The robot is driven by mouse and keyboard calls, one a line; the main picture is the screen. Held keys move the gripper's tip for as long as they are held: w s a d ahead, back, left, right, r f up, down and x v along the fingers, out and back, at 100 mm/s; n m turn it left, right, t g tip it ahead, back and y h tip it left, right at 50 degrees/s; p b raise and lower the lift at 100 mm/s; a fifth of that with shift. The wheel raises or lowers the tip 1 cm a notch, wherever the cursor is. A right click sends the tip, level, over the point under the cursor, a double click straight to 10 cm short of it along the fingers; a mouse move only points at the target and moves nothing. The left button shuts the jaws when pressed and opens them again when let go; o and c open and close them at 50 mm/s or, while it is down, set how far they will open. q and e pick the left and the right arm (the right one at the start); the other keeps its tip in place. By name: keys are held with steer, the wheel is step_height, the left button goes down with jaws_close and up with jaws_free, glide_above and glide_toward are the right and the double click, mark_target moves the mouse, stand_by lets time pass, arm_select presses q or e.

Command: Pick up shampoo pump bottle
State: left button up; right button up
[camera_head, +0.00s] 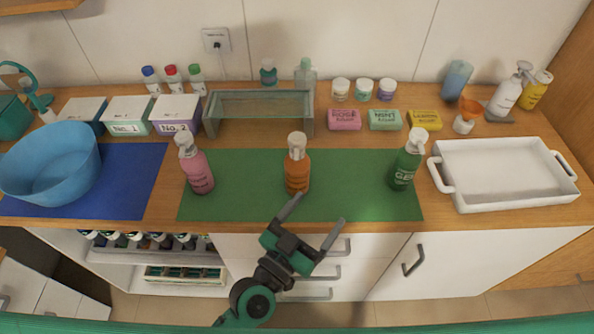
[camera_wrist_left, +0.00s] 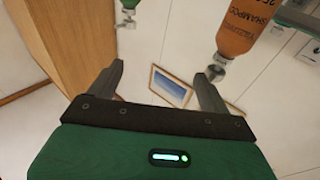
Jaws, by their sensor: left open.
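The orange pump bottle (camera_head: 297,176) with a pale pump head stands upright on the green mat (camera_head: 346,207), near its middle. In the left wrist view the orange bottle (camera_wrist_left: 246,25) appears upside down at the upper right, and its label reads shampoo. My left gripper (camera_head: 314,213) is open and empty, in front of the counter edge, nearer to me than the orange bottle and apart from it. Its two fingers also show in the left wrist view (camera_wrist_left: 161,80), with nothing between them. My right gripper is not in view.
A pink pump bottle (camera_head: 199,173) and a green one (camera_head: 405,166) stand on the same mat, left and right of the orange bottle. A glass-topped stand (camera_head: 260,97) is behind. A blue bowl (camera_head: 50,165) sits left, a white tray (camera_head: 502,205) right.

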arm_select(q)
steer(key=r+n+t+y, duration=0.1)
steer(key=t, duration=0.1)
steer(key=n+y, duration=0.8)
steer(key=y, duration=0.6)
glide_toward(299, 181)
steer(key=w, duration=0.2)
steer(key=w+p, duration=0.1)
steer(key=w+a, duration=0.1)
steer(key=w, duration=0.1)
steer(key=shift+w+f+p, duration=0.25)
steer(key=shift+w+p, duration=0.05)
steer(key=shift+p, duration=0.05)
steer(key=shift+w+a+r, duration=0.1)
steer(key=shift+w, duration=0.4)
steer(key=w, duration=0.1)
steer(key=w+p, duration=0.1)
steer(key=w, duration=0.1)
steer(key=shift+w+a, duration=0.15)
steer(key=shift+a, duration=0.15)
steer(key=shift+w+a+p, duration=0.1)
steer(key=shift+w+p, duration=0.2)
steer(key=shift+w, duration=0.2)
steer(key=c, duration=1.3)
